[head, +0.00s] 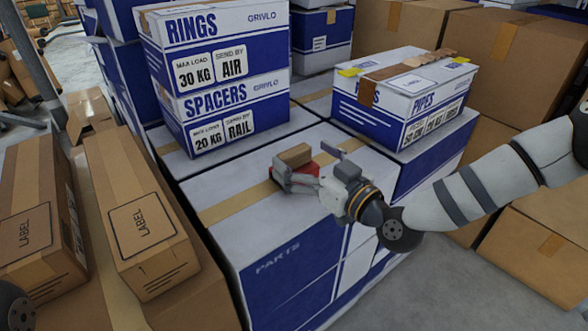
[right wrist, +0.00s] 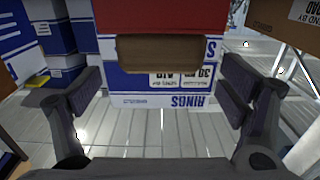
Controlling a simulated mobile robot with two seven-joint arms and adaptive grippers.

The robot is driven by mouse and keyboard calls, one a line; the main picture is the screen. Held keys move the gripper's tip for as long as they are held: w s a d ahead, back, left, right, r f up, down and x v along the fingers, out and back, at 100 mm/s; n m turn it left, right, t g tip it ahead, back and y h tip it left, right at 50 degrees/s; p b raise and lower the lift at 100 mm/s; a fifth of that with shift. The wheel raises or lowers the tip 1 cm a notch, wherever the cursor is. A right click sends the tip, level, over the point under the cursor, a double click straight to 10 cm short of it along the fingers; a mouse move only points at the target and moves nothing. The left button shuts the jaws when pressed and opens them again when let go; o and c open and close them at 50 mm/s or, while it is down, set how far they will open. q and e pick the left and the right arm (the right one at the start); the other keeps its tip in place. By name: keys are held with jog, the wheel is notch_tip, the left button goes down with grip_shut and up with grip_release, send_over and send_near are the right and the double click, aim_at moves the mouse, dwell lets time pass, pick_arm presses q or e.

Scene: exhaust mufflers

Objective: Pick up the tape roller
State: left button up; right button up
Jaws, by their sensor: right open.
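The tape roller has a red body (head: 296,186) and a brown tape roll (head: 295,155). It is on top of the white-and-blue PARTS box, in the middle of the head view. My right gripper (head: 306,168) is open at the roller, its fingers partly covering the red body. In the right wrist view the brown roll (right wrist: 159,54) and red body (right wrist: 160,16) show at top centre, in line with the gap between the open fingers (right wrist: 163,92). I see clear space between each finger and the roll. My left gripper is out of view.
The RINGS and SPACERS boxes (head: 228,85) stand stacked behind the roller. A PIPES box (head: 405,98) stands at the back right. Brown cartons (head: 140,213) fill the left side. The PARTS box top (head: 240,200) is otherwise clear around the roller.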

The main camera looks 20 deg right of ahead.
jog(key=shift+w+a, duration=0.2)
jog(key=shift+w, duration=0.2)
jog(key=c, duration=1.4)
jog(key=shift+r, duration=0.1)
